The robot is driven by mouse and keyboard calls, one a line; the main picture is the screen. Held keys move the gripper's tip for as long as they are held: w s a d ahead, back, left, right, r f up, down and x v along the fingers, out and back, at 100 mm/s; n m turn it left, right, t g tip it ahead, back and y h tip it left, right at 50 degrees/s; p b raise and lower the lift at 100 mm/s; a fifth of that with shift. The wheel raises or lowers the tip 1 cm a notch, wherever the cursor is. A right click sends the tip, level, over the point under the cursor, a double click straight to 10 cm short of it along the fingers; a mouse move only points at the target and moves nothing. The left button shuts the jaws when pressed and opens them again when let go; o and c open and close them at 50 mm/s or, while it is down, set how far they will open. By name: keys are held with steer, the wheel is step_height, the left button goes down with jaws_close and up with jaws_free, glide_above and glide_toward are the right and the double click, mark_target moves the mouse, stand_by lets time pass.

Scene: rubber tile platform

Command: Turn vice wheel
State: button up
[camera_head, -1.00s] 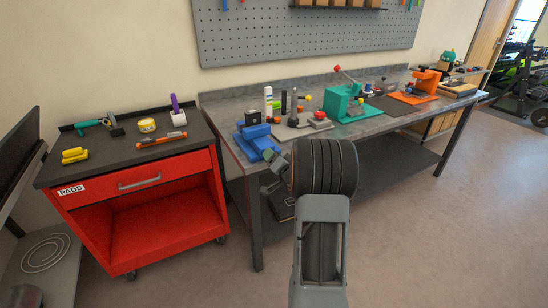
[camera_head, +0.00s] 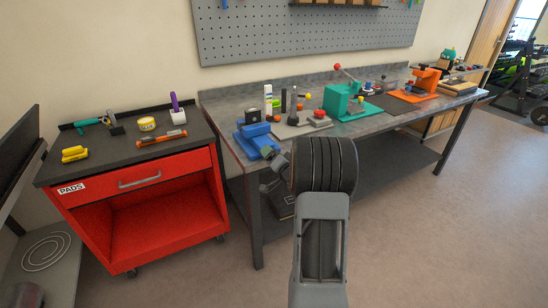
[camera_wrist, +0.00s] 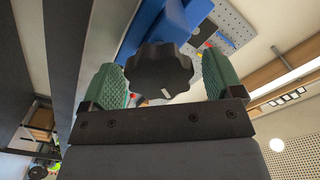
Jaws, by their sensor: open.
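The blue vice (camera_head: 256,140) is fixed at the left front corner of the grey workbench. In the wrist view its black lobed wheel (camera_wrist: 159,72) with a small white mark sits between the two green fingers of my gripper (camera_wrist: 165,85). The fingers are open, one on each side of the wheel, with a visible gap on the right; whether the left finger touches the wheel I cannot tell. The blue vice body (camera_wrist: 168,25) shows behind the wheel.
A red tool cart (camera_head: 140,195) stands left of the workbench (camera_head: 215,105), with yellow pieces and tools on top. A green press (camera_head: 340,100) and an orange press (camera_head: 422,82) stand further right on the bench. Floor to the right is open.

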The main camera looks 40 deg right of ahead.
steer(key=shift+s, duration=0.1)
steer(key=s+a, duration=0.1)
steer(key=s, duration=1.2)
steer(key=shift+s+a, duration=0.25)
steer(key=shift+a, duration=0.15)
steer(key=s+d+f+n+g+h+p, duration=0.25)
steer(key=s+f+g, duration=0.45)
steer(key=g, duration=0.4)
steer(key=s+a+r+n+g+y+p, duration=0.1)
steer(key=a+r+n+p, duration=0.3)
steer(key=a+r, duration=0.6)
steer(key=s+a+r+n+g+y+p, duration=0.2)
steer(key=a+r, duration=0.8)
steer(key=a, duration=0.8)
steer(key=s+n+y+p, duration=0.1)
steer(key=n+y+p, duration=0.1)
steer(key=p, duration=0.1)
steer(key=shift+r+n, duration=0.3)
steer(key=shift+n, duration=0.05)
